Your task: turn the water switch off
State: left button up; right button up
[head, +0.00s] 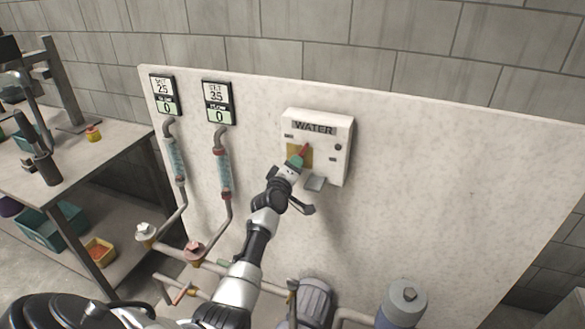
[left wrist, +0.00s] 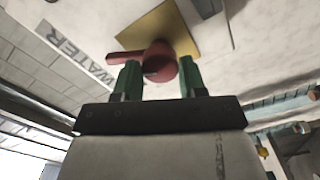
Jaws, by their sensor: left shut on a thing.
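The white WATER box (head: 338,150) is mounted on the pale panel, right of two displays. Its red switch (head: 304,149) sits on a yellow plate (head: 292,148), partly hidden by my left gripper (head: 296,161). In the left wrist view, the red switch (left wrist: 158,62) has a round hub and a lever pointing left, toward the WATER lettering. The green fingertips of my left gripper (left wrist: 158,80) stand on either side of the hub and are shut on it. The yellow plate (left wrist: 170,27) shows behind it. My right gripper is not in view.
Two displays (head: 217,103) reading 0 hang above clear tubes and pipes (head: 224,175). A workbench (head: 95,165) with bins underneath stands at left. A tank (head: 402,305) stands at lower right. The panel's right side is bare.

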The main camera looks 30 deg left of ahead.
pick_arm(q)
jog(key=n, duration=0.5)
jog(key=shift+n, duration=0.3)
dwell(0.4)
jog(key=o, duration=0.9)
jog(key=v, duration=1)
jog(key=shift+s, duration=0.4)
